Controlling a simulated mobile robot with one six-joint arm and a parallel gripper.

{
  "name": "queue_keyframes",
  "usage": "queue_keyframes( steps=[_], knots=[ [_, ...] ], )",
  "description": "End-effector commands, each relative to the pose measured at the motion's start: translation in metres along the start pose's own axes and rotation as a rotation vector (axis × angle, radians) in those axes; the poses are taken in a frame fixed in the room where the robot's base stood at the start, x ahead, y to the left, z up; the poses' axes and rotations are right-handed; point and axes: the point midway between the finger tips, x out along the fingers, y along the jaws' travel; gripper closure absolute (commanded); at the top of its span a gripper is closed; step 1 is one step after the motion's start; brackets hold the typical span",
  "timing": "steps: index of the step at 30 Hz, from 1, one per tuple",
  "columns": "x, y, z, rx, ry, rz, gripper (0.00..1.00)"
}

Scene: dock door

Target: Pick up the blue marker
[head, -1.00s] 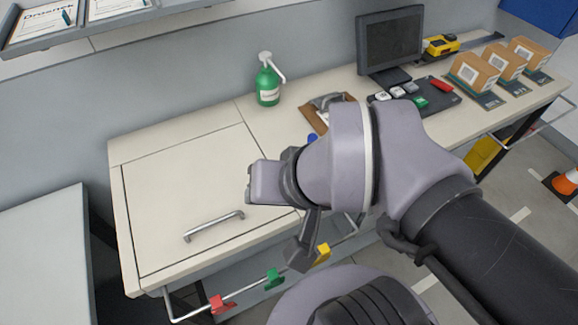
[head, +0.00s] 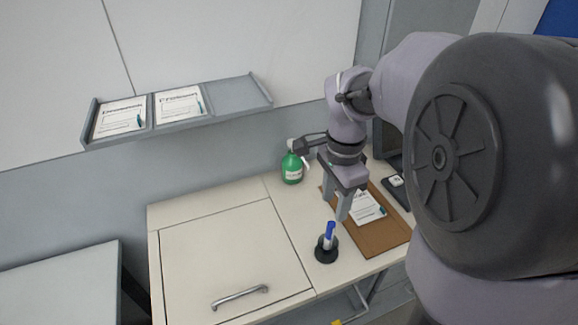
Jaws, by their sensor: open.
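The blue marker (head: 329,234) stands nearly upright, with a blue top and a white part below. It sits in a round black holder (head: 326,254) on the counter, in front of the clipboard's left edge. My gripper (head: 335,208) points down with its two fingers apart and nothing between them. Its fingertips are just above the marker in the picture. I cannot tell the exact gap in depth. The marker is not touched as far as I can see.
A brown clipboard (head: 383,237) with a paper lies right of the holder. A green pump bottle (head: 292,169) stands behind. The counter's left has a panel with a metal handle (head: 240,297). A wall rack (head: 180,117) holds papers. My arm covers the right side.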

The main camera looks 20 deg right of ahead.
Motion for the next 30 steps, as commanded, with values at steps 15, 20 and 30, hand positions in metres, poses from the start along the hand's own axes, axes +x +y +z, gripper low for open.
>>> queue_keyframes(
  steps=[15, 20, 30],
  knots=[
    [0.108, 0.007, 0.004, -0.004, -0.001, 0.0, 0.56],
    [0.12, 0.007, 0.004, -0.003, 0.0, -0.001, 0.56],
    [0.118, 0.007, 0.004, -0.003, 0.0, -0.002, 0.9]
  ],
)
